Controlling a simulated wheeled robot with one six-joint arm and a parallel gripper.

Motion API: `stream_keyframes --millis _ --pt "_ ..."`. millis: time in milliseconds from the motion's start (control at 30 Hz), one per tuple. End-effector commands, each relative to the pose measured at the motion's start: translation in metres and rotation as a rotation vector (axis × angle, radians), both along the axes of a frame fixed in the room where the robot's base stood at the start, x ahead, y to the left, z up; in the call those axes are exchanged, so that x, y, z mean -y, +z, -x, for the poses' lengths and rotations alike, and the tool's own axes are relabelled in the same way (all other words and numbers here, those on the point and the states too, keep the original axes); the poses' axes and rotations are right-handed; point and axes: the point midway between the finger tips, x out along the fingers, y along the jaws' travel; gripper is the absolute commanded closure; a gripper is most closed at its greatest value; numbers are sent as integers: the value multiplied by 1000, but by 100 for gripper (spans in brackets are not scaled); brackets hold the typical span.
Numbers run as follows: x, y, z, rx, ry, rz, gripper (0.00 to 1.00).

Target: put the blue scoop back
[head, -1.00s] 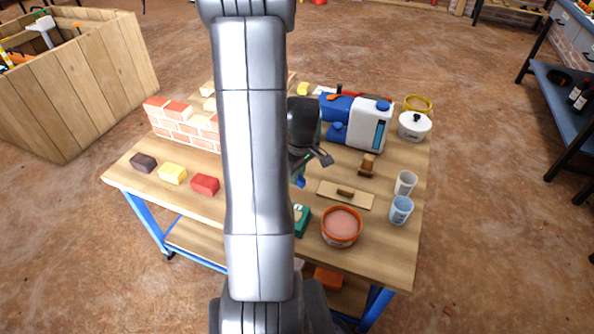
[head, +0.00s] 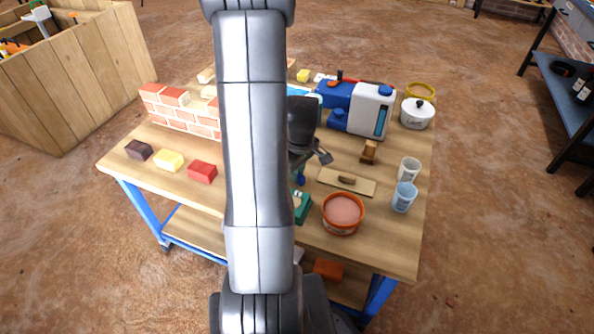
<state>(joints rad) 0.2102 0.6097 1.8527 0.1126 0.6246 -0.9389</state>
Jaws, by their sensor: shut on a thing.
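My gripper (head: 312,160) is over the middle of the table, partly hidden behind my own arm. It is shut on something. A small blue piece (head: 300,179), which looks like part of the blue scoop, shows just below it; most of it is hidden. An orange tub (head: 342,225) with pinkish contents stands in front, to the right. A green object (head: 302,206) lies left of the tub, partly behind my arm.
The wooden table (head: 390,240) holds a trowel board (head: 347,181), two cups (head: 404,197), a white canister (head: 370,108), a lidded white pot (head: 416,113), a small brick wall (head: 180,112) and several coloured blocks. A wooden crate (head: 70,80) stands at the far left.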

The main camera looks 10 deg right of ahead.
Motion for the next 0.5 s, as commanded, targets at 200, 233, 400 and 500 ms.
stream_keyframes --millis 200,233,400,500 --pt "0 -3 0 0 0 0 100" --pt "0 -3 0 0 0 0 100" --pt "0 -6 0 0 0 0 100" --pt "0 -7 0 0 0 0 100"
